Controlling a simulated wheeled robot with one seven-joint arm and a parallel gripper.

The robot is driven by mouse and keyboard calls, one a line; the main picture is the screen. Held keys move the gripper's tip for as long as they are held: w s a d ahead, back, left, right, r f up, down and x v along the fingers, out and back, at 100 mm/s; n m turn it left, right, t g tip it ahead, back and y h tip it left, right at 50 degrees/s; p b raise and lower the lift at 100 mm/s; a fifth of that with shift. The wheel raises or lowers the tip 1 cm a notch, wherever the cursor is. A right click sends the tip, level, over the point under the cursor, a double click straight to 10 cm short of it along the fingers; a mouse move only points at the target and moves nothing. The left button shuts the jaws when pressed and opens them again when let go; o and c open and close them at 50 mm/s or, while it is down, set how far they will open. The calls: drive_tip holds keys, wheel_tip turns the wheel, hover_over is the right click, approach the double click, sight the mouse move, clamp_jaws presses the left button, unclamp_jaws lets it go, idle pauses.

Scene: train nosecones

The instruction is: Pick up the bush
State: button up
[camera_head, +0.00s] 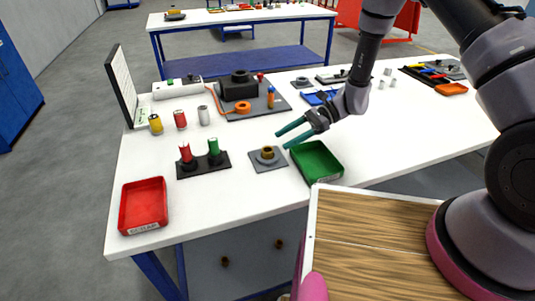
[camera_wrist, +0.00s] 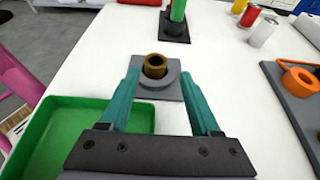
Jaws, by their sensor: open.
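The bush is a short brass-brown ring (camera_head: 267,153) standing upright in a round grey seat on a square grey plate (camera_head: 259,164). In the wrist view the bush (camera_wrist: 155,69) shows beyond and between my fingertips, with its dark bore facing up. My gripper (camera_head: 282,140) has two teal fingers, spread apart and empty. It hangs above the table, up and to the right of the bush in the head view. In the wrist view my gripper (camera_wrist: 160,76) points at the bush, one finger to each side. I cannot tell the exact height gap.
A green tray (camera_head: 332,178) lies just right of the plate. A stand with red and green pieces (camera_head: 203,165) is to its left, and a red tray (camera_head: 143,228) is at the front left. A grey board with an orange ring (camera_head: 243,107) lies behind.

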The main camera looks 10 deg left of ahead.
sight(264, 150)
drive_tip(key=x, duration=0.7)
drive_tip(key=shift+s+a, duration=0.1)
clamp_jaws()
